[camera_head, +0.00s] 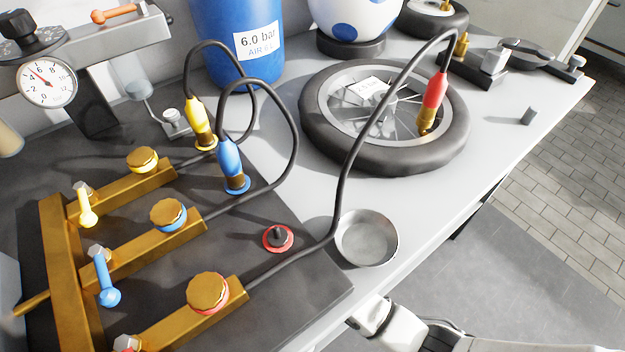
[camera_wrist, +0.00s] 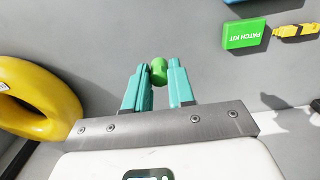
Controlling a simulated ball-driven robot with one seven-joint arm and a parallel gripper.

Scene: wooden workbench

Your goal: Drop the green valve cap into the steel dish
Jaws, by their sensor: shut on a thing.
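In the wrist view my gripper (camera_wrist: 159,78) has its two teal fingers shut on the green valve cap (camera_wrist: 158,68), a small green cylinder held at the fingertips. The steel dish (camera_head: 366,240) is a shallow round grey dish on the light bench top in the head view, near the bench's front edge. The dish looks empty. In the head view only a white part of my arm shows at the bottom right; my gripper and the cap are out of that view. The dish does not show in the wrist view.
A spoked wheel (camera_head: 312,113) lies behind the dish. A black hose (camera_head: 352,160) runs from the brass manifold (camera_head: 120,262) past the dish's left side to a red connector (camera_head: 433,98). The wrist view shows a green patch kit box (camera_wrist: 244,33) and a yellow ring (camera_wrist: 62,98).

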